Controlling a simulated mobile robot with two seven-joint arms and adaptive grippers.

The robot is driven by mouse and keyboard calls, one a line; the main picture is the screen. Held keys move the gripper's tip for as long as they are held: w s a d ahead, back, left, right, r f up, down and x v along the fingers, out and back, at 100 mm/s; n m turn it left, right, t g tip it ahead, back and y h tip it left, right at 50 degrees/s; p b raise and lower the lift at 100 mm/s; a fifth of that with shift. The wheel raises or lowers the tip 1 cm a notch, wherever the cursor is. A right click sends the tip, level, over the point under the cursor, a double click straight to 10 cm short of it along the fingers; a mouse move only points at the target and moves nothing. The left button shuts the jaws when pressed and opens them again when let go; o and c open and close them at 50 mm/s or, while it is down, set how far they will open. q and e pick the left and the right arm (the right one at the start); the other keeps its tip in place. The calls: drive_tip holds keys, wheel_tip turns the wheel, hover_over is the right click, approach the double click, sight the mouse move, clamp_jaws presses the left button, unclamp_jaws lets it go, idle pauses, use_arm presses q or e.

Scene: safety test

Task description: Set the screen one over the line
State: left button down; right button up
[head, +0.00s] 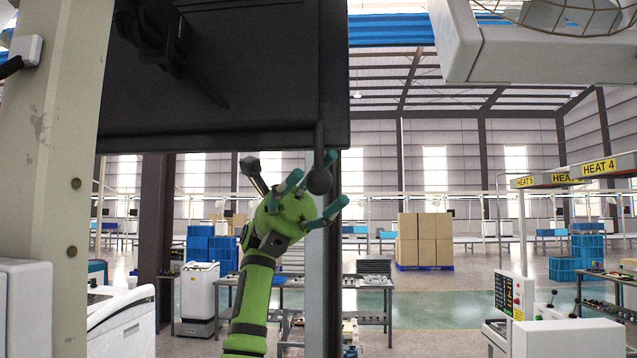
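A large black screen housing (230,75) fills the upper left of the head view, seen from below. A dark round knob (318,181) hangs on a thin rod at its lower right corner. My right gripper (325,183), green with teal fingers, is raised just under that corner. Its fingers are spread, some above and one below the knob; I cannot tell whether they touch it. No line on or by the screen can be made out. My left gripper is not in view.
A beige post (52,180) stands close on the left, and a grey upright (323,275) stands by my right arm. A white housing (540,50) hangs at upper right. Workbenches, a control panel (508,295) and stacked cartons (424,238) stand beyond, with open floor between.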

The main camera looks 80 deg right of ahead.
drive_tip(key=shift+d, duration=0.15)
drive_tip(key=shift+w+d, duration=0.2)
drive_tip(key=v, duration=0.6)
drive_tip(key=shift+w+d+f, duration=0.2)
drive_tip(key=shift+f, duration=0.1)
idle(0.3)
